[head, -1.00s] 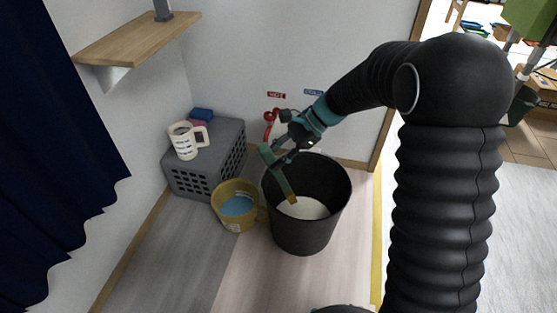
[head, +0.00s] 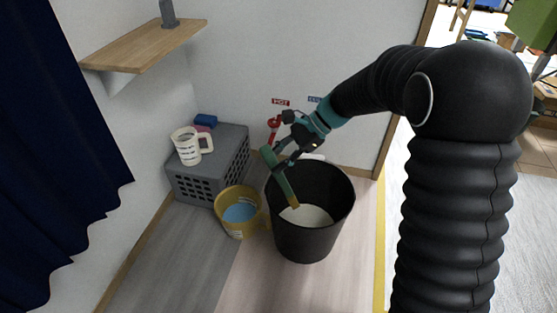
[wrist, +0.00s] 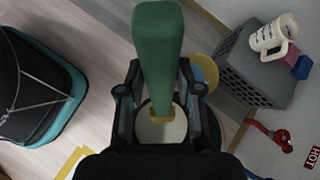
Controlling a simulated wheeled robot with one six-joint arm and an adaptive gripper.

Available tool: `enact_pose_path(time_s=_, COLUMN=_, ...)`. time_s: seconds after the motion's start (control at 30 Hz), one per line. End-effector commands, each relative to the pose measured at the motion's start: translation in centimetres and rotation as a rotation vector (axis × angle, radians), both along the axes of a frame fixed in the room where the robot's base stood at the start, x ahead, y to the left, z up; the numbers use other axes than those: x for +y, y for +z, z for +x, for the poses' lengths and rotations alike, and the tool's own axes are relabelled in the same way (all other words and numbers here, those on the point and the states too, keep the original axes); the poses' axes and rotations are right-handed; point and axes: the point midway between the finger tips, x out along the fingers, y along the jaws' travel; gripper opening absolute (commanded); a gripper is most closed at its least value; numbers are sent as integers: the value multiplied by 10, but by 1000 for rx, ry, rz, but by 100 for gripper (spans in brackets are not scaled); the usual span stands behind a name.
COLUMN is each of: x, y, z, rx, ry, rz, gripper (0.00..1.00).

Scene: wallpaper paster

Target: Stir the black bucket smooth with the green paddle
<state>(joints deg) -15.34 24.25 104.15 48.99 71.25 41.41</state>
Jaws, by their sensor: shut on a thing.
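The black bucket (head: 311,238) stands on the floor with pale, whitish paste (head: 306,215) inside. My gripper (head: 286,160) is above the bucket's left back rim, shut on the green paddle (head: 278,175). The paddle slants down into the bucket, and its yellowish lower end is at or just above the paste; I cannot tell if it touches. In the wrist view the green paddle (wrist: 157,50) stands between my gripper's fingers (wrist: 160,95), with pale paste (wrist: 150,132) behind it.
A yellow bucket (head: 224,212) with blue contents stands close to the black bucket's left. A grey crate (head: 195,185) bears a white mug (head: 186,150) and a blue block (head: 205,120). A red tap (head: 273,130) is on the wall behind. A wooden shelf (head: 140,48) juts out above left.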

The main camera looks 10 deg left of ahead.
Motion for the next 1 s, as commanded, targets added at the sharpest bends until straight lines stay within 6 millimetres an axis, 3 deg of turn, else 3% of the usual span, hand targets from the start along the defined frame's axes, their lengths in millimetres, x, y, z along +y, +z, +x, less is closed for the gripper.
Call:
enact_pose_path(time_s=0.5, x=0, y=42, z=0, rx=-1, ry=0, rz=1, gripper=0)
enact_pose_path(time_s=1.0, x=0, y=44, z=0, rx=-1, ry=1, rz=0, gripper=0)
